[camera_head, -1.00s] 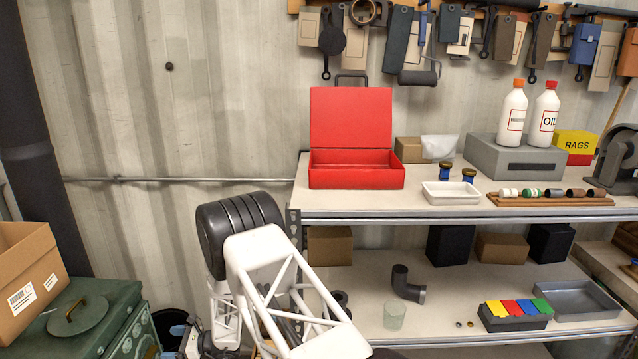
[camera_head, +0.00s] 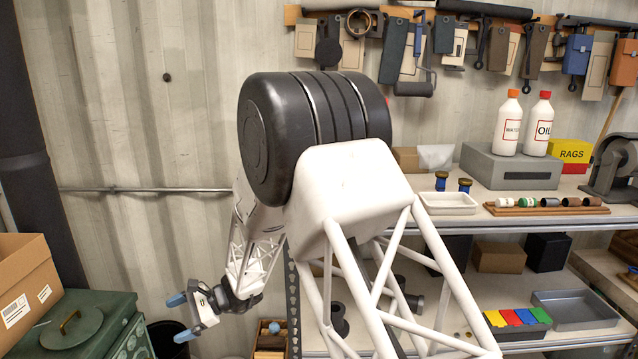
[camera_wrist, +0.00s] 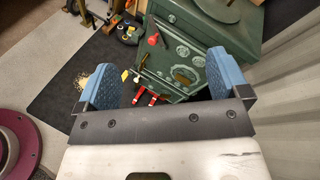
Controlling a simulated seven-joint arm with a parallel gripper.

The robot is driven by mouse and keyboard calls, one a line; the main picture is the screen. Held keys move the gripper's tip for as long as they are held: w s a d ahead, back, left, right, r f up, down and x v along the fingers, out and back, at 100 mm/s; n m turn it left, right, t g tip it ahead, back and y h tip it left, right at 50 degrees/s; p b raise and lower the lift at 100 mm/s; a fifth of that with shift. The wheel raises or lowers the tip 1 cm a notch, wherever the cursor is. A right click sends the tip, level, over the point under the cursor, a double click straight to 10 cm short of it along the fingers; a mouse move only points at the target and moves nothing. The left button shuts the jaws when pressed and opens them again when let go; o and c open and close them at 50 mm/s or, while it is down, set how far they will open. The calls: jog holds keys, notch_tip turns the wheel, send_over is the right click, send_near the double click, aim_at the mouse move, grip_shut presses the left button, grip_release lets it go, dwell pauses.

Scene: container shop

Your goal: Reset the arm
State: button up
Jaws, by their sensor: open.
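My gripper (camera_head: 179,318) is at the lower left of the head view, low beside the shelf unit and near the green cabinet (camera_head: 70,325). Its blue fingers are apart, with nothing between them. In the wrist view my gripper (camera_wrist: 164,82) also shows open and empty, facing the front of the green cabinet (camera_wrist: 190,50), which has dials and a red handle. My arm rises large in the middle of the head view. It hides the red box's place on the upper shelf; only a small red bit shows beside the arm.
The shelf unit (camera_head: 520,220) stands at the right, with a white tray (camera_head: 448,203), bottles, a grey case (camera_head: 505,170) and a rack of rolls on top. A cardboard box (camera_head: 22,285) sits on the cabinet. Tools hang along the wall. A dark mat (camera_wrist: 60,75) lies on the floor.

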jog(key=s+d+r+n+t+h, duration=0.1)
jog(key=s+d+r+n+h, duration=0.1)
jog(key=s+d+r, duration=0.5)
jog(key=s+d+r+n+t+h, duration=0.15)
jog(key=d+r, duration=0.25)
jog(key=d, duration=0.8)
jog(key=s+d+r+n+h, duration=0.25)
jog(key=d+r, duration=0.35)
jog(key=d, duration=0.3)
jog(key=s+d+r+n+t+h, duration=0.1)
jog(key=s+d+h, duration=0.3)
jog(key=s+d, duration=0.6)
jog(key=s+d+r+n+t+h, duration=0.1)
jog(key=s+d+r+t+h, duration=0.2)
jog(key=s+d, duration=0.8)
jog(key=d+t+h, duration=0.1)
jog(key=d, duration=0.4)
jog(key=shift+s+d+r+t, duration=0.15)
jog(key=shift+d+r+t, duration=0.05)
jog(key=shift+d+t, duration=0.15)
